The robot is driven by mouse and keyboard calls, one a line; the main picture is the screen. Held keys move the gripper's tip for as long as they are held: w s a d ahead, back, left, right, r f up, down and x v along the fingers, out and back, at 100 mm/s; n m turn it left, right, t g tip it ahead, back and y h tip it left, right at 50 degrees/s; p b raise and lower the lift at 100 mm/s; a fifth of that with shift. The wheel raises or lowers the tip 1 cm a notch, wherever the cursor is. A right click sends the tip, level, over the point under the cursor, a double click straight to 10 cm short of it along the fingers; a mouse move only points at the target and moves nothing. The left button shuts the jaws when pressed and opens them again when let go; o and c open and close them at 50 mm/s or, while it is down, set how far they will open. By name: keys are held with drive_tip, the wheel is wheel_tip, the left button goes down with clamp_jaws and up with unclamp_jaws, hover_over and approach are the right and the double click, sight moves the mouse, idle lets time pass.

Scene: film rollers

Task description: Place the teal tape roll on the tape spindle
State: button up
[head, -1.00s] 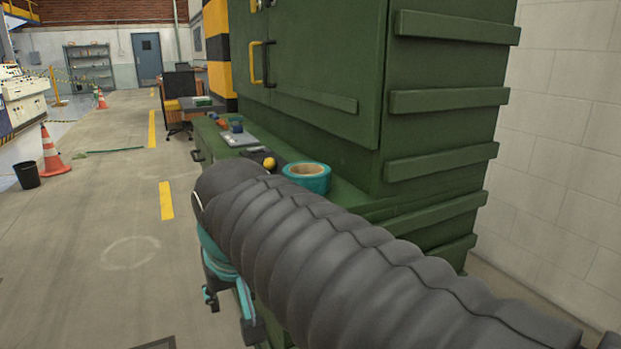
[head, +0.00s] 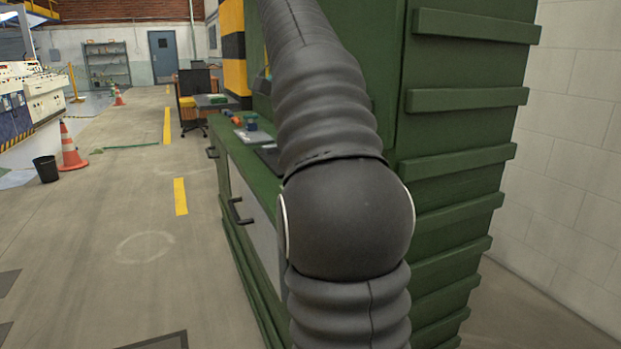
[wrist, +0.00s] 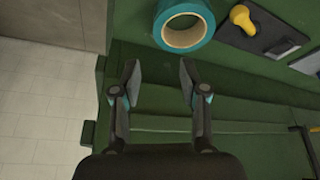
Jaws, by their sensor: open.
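The teal tape roll (wrist: 159,29) lies flat on the green surface at the top of the wrist view, its tan core facing up. My gripper (wrist: 158,82) is open and empty in the wrist view. Its two fingers are apart, and the roll shows beyond the fingertips, a little to the right of their middle. In the head view my arm hides the roll and my gripper. I cannot make out a tape spindle for certain in either view.
A yellow knob (wrist: 243,18) on a dark plate (wrist: 258,36) lies right of the roll. The tall green cabinet (head: 455,130) stands to the right of my arm. An orange cone (head: 71,150) and a black bin (head: 46,169) stand on the left; the floor between is mostly clear.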

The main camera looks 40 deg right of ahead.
drive_tip(key=x, duration=0.8)
drive_tip(key=shift+d+f, duration=0.25)
drive_tip(key=shift+f, duration=0.05)
drive_tip(key=shift+d+x, duration=0.25)
drive_tip(key=shift+x, duration=2.25)
drive_tip(key=shift+r, duration=0.15)
clamp_jaws()
